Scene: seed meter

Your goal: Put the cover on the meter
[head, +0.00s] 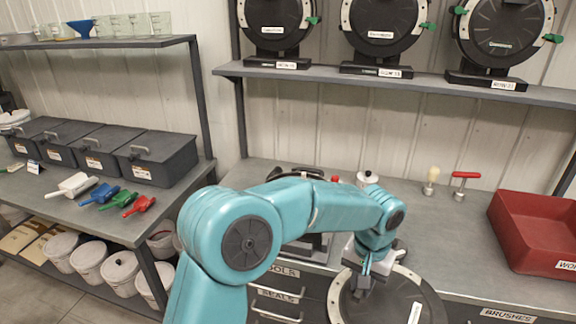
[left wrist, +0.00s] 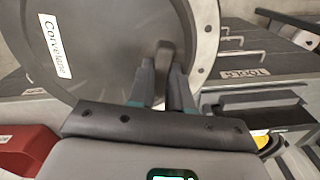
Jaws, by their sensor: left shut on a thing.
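The cover is a round dark disc with a grey rim and a white label (head: 427,295), low in the head view in front of the bench edge. It also fills the upper left of the left wrist view (left wrist: 110,50). My left gripper (head: 366,277) is shut on the small dark knob at its face; the fingers close around the knob in the left wrist view (left wrist: 164,75). The meter (head: 315,246) stands on the bench behind my left arm, which hides most of it; a dark round edge shows above the arm. My right gripper is not in view.
A red bin (head: 535,235) stands at the bench's right. A red-handled tool (head: 463,184), a brush (head: 431,181) and a white-topped container (head: 367,178) stand at the back. Several finished meters line the shelf (head: 420,83) above. Drawers (head: 278,296) are under the bench. The bench right of my arm is mostly clear.

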